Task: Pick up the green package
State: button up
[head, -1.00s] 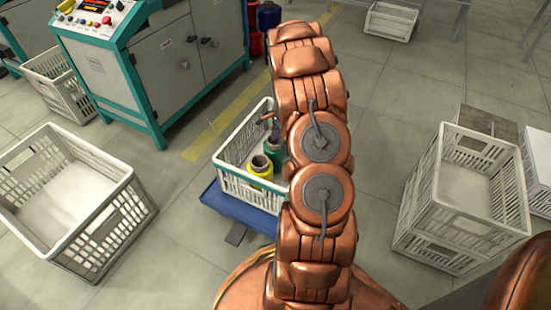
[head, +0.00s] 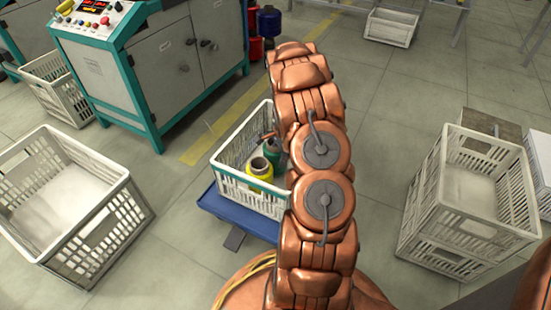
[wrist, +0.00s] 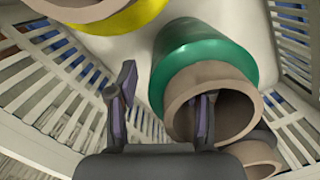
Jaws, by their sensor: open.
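The green package (wrist: 200,55) is a green-wound bobbin on a brown tube, inside a white slatted crate (head: 228,183). In the head view it (head: 278,152) is partly hidden by my arm. In the wrist view its open tube end faces the camera. My gripper (wrist: 163,100) is open over the crate. Its left finger is to the left of the tube, and its right finger overlaps the tube's opening. Whether that finger is inside the tube or only in front of it, I cannot tell. My arm hides the gripper in the head view.
A yellow package (head: 260,168) stands beside the green one; another brown tube (wrist: 258,158) shows at the lower right in the wrist view. The crate sits on a blue platform (head: 232,210). White crates stand left (head: 65,205) and right (head: 470,195); a machine (head: 165,65) stands behind.

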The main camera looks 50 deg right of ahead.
grip_shut()
jog(key=shift+r, duration=0.2)
dwell(0.5)
